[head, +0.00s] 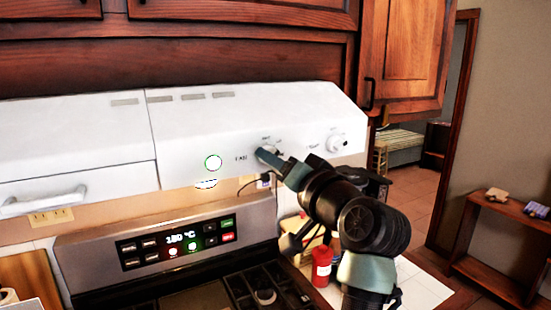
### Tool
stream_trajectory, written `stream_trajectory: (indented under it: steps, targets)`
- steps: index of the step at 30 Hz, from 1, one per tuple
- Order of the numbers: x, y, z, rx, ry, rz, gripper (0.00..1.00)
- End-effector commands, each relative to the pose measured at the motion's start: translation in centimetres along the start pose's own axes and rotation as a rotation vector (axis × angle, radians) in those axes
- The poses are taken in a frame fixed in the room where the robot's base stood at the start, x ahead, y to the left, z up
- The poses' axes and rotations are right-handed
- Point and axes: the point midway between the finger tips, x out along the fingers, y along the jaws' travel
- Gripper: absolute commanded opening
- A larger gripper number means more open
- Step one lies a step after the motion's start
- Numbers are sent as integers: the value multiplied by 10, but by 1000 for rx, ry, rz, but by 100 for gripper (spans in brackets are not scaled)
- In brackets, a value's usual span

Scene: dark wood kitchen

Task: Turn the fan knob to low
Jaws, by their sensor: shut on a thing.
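The white range hood spans the wall above the stove, with a word that reads as FAN (241,157) printed on its front. The fan knob (263,149) sits just right of that word, largely hidden by my gripper. My gripper (269,155) reaches up from the lower right and is shut on the fan knob. The knob's pointer and its exact setting cannot be made out. A second white knob (336,144) is farther right on the hood, clear of my gripper.
The stove's control panel (178,244) is below the hood, with burner grates (262,297) in front. A red bottle (321,266) stands on the counter below my arm. A wooden cabinet door (405,55) hangs at the upper right. A low shelf (500,245) is farther right.

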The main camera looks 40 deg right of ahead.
Motion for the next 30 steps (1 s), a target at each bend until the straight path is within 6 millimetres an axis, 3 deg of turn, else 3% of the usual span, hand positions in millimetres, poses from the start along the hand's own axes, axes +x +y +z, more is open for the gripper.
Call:
stream_trajectory:
  steps: [9,26,27,30]
  targets:
    - [0,-1,0,132,0,0,0]
    - [0,-1,0,160,0,0,0]
    - [0,-1,0,160,0,0,48]
    - [0,-1,0,160,0,0,66]
